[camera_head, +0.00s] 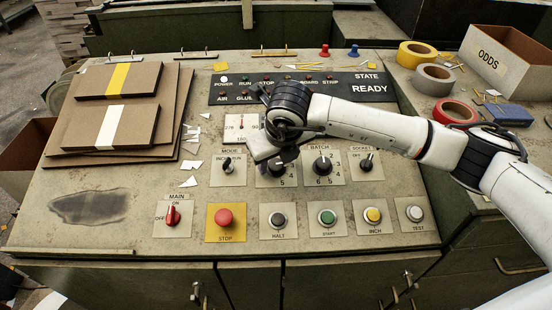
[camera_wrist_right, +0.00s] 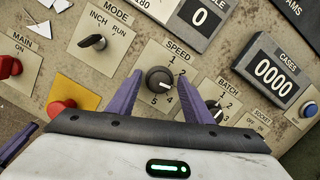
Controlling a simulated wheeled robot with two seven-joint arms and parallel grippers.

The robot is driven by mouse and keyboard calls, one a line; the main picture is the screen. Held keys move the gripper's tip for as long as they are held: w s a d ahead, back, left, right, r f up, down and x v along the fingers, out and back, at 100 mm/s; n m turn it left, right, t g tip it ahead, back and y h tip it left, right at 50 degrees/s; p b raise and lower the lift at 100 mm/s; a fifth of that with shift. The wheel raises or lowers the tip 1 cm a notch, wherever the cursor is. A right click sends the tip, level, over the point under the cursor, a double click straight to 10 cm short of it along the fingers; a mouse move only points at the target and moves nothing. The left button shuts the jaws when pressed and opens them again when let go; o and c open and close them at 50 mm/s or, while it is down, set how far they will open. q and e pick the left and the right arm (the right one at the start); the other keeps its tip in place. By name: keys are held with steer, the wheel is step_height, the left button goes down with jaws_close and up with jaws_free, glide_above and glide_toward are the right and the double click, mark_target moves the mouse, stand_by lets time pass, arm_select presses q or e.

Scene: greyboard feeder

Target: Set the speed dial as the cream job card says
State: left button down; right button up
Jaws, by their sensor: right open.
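The speed dial (camera_wrist_right: 159,79) is a dark round knob on a pale plate with numbers around it, under the word SPEED. My right gripper (camera_wrist_right: 163,75) is open in the right wrist view, with one purple finger on each side of the knob; I cannot tell whether they touch it. The knob's pointer is too small to read surely. In the head view my right gripper (camera_head: 272,155) covers most of the dial. I cannot pick out a cream job card. A purple piece at the lower left of the right wrist view looks like part of my left gripper (camera_wrist_right: 15,146).
The mode switch (camera_head: 227,165) and batch dial (camera_head: 322,165) flank the speed dial. A red stop button (camera_head: 225,217) and several other buttons line the front. Brown boards (camera_head: 118,85) lie at left. Tape rolls and an ODDS box (camera_head: 492,62) stand at right.

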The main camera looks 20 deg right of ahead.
steer(key=c, duration=1.1)
steer(key=shift+o, duration=0.2)
steer(key=shift+n+b, duration=0.3)
steer(key=n+b, duration=0.2)
steer(key=shift+f+b, duration=0.15)
steer(key=shift+b, duration=0.15)
steer(key=shift+n+y+b, duration=0.3)
steer(key=shift+n+b, duration=0.35)
steer(key=shift+n, duration=0.35)
steer(key=shift+n+b, duration=0.45)
steer(key=shift+n, duration=0.25)
steer(key=shift+n+b, duration=0.35)
steer(key=shift+n, duration=0.15)
arm_select(q)
steer(key=f, duration=0.2)
steer(key=d+f, duration=0.1)
steer(key=f, duration=0.1)
steer(key=shift+w+d+f, duration=0.15)
steer(key=shift+f, duration=0.15)
arm_select(e)
steer(key=shift+n+g, duration=0.3)
steer(key=shift+n, duration=0.2)
steer(key=shift+r, duration=0.2)
